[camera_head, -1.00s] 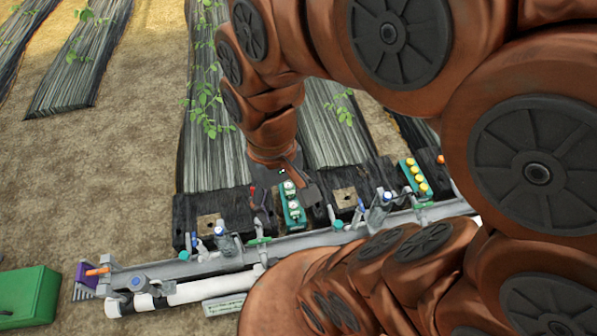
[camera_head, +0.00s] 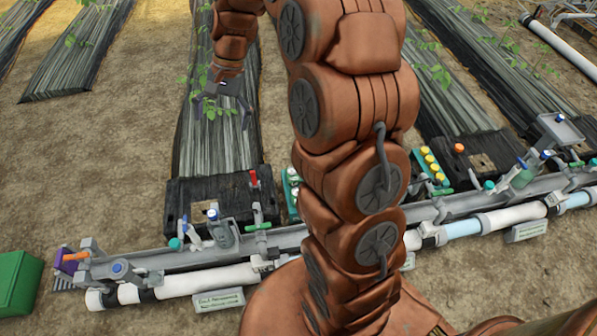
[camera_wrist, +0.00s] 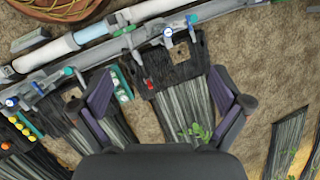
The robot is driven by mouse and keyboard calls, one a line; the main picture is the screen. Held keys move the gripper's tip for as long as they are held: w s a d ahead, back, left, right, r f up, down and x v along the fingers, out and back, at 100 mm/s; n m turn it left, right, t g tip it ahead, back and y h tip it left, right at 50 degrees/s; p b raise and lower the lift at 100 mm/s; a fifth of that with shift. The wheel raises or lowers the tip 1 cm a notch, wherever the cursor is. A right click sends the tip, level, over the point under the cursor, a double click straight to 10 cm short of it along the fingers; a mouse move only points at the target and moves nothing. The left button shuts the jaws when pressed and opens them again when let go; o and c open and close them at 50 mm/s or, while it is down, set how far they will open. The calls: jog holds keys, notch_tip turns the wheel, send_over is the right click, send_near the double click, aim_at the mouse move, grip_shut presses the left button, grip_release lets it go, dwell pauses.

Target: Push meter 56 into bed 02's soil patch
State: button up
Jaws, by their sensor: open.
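My gripper (camera_head: 228,106) is open and hangs over the left black-covered bed (camera_head: 215,145), past its near-end board. In the wrist view its two fingers (camera_wrist: 160,88) are spread wide with nothing between them. A tan square soil patch (camera_wrist: 180,52) shows in that bed's end board in the wrist view. A slim red-topped piece (camera_head: 253,178) stands at the board's right edge; it also shows in the wrist view (camera_wrist: 150,85). A teal rack with white-topped pieces (camera_head: 291,182) is right of it, partly hidden by my arm. No number 56 or 02 is readable.
A grey rail (camera_head: 190,257) with valves and white pipes crosses the near side. A teal rack with yellow tops (camera_head: 433,165) and another soil patch (camera_head: 482,163) lie right. A green box (camera_head: 17,283) stands lower left. Bare ground lies left of the bed.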

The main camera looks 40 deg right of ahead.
jog(key=w+d+f+m+b, duration=0.1)
jog(key=w+d+f+b, duration=0.15)
jog(key=f, duration=0.25)
jog(key=w+d+f+m+t+y+b, duration=0.1)
jog(key=w+d+f+m+b, duration=0.1)
jog(key=w+f, duration=0.25)
jog(key=w+d+f+m+b, duration=0.1)
jog(key=w+d+f+b, duration=0.15)
jog(key=f, duration=0.25)
jog(key=m+t+h+b, duration=0.1)
jog(key=m+t+b, duration=0.1)
jog(key=m+b, duration=1.15)
send_over(294, 173)
jog(key=d+b, duration=0.2)
jog(key=b, duration=0.1)
jog(key=f+n, duration=0.1)
jog(key=f, duration=2.8)
jog(key=f+n, duration=0.1)
jog(key=f, duration=1.4)
jog(key=shift+s+f+n, duration=0.3)
jog(key=shift+s+n, duration=0.05)
jog(key=shift+s, duration=0.05)
jog(key=shift+b+x, duration=1.45)
jog(key=shift+x, duration=2.35)
jog(key=c, duration=0.9)
jog(key=shift+r+p, duration=2.65)
jog(key=shift+r, duration=2.9)
